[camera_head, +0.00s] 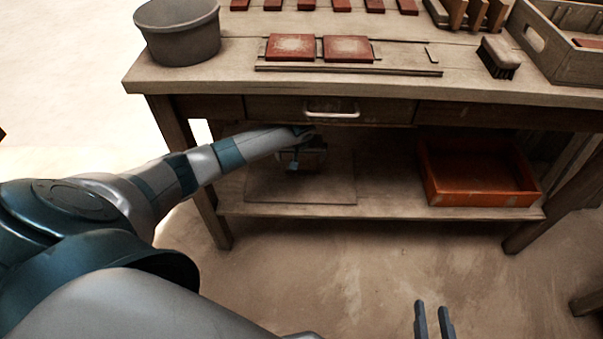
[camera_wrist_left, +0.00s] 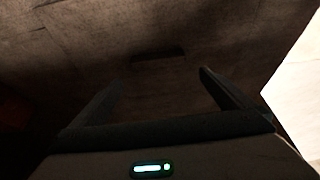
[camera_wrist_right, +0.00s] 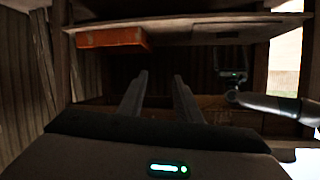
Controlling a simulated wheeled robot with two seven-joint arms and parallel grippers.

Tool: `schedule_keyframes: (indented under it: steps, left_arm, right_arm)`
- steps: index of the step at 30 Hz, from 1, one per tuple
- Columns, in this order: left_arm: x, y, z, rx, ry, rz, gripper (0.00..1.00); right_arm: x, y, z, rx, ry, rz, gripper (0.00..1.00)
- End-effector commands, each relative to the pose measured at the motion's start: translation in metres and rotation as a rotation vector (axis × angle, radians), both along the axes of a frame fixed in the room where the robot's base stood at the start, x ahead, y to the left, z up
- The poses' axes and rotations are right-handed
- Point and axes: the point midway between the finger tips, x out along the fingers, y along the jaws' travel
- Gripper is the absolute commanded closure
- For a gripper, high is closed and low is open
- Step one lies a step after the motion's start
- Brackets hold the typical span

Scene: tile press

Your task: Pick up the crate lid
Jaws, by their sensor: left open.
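The crate lid appears to be the flat wooden board (camera_head: 325,190) lying on the left part of the lower shelf under the bench. My left gripper (camera_head: 293,166) reaches under the drawer and is over the board, partly hidden by its own arm and shadow. In the left wrist view, my left gripper (camera_wrist_left: 160,78) is open with nothing between its fingers. A dark slot (camera_wrist_left: 158,53) shows in the dim wooden surface just beyond its fingertips. My right gripper (camera_head: 434,304) is low in front of the bench, open and empty; it also shows in the right wrist view (camera_wrist_right: 160,76).
An orange tray (camera_head: 480,199) sits on the right of the lower shelf (camera_head: 390,207). A drawer with a metal handle (camera_head: 331,114) hangs above the left arm. The benchtop holds a grey bucket (camera_head: 182,45), red tiles (camera_head: 347,48), a brush (camera_head: 498,55) and a wooden crate (camera_head: 562,67).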

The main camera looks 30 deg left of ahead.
Motion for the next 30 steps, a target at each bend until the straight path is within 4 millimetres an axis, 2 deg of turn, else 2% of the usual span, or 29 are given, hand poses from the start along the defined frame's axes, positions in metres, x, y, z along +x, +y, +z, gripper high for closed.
schedule_keyframes:
  steps: [5,15,30]
  left_arm:
    - [0.001,0.0,-0.006,0.0,0.001,-0.001,0.0]
    - [0.006,0.003,-0.022,-0.001,0.001,-0.002,0.0]
    - [0.007,0.003,-0.028,-0.001,0.001,-0.002,0.0]
  right_arm:
    - [0.002,0.002,0.003,0.008,-0.027,0.0,0.69]
    - [0.008,0.008,0.025,0.042,-0.147,-0.002,0.69]
    - [0.009,0.009,0.031,0.051,-0.179,-0.003,0.69]
